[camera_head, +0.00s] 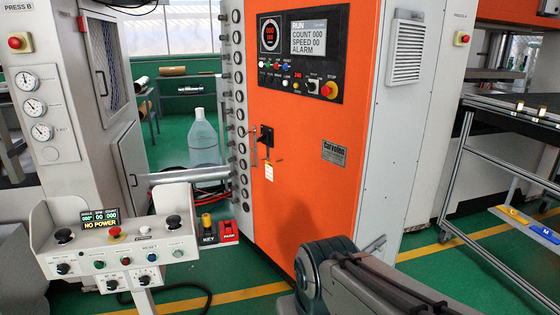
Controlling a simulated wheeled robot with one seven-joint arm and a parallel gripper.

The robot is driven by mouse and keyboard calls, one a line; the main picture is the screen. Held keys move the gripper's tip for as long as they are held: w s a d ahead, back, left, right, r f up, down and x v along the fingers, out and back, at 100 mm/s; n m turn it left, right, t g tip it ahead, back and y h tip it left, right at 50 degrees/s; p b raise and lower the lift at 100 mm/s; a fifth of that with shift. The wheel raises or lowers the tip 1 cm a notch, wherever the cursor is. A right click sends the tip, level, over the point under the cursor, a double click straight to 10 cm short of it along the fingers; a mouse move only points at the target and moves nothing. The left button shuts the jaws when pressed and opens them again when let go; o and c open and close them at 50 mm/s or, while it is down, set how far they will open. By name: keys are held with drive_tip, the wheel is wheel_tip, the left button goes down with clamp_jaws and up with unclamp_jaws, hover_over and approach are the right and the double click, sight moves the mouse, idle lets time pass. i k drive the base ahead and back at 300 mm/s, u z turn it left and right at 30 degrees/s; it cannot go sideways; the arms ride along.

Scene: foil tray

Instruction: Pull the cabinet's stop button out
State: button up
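The orange cabinet (303,180) stands in the middle, with a black control panel (300,52) near its top. A red stop button (328,90) with a yellow marking sits at the panel's lower right. Whether it is pressed in or out is too small to tell. The panel's display (319,38) reads RUN, COUNT 000, SPEED 00, ALARM. Grey parts of my arm show at the bottom, in front of the cabinet's lower right. My gripper is not in view.
A control console (70,252) stands at lower left, with a red mushroom button (115,232) and a NO POWER screen. Other red buttons sit on PRESS B (16,42) and PRESS C (461,39). A lever handle (266,138) with a tag projects from the cabinet. A cart (480,170) stands right.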

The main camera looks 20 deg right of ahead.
sight(326, 91)
drive_tip(key=z, duration=0.6)
drive_tip(key=i, duration=1.35)
drive_tip(key=u, duration=0.55)
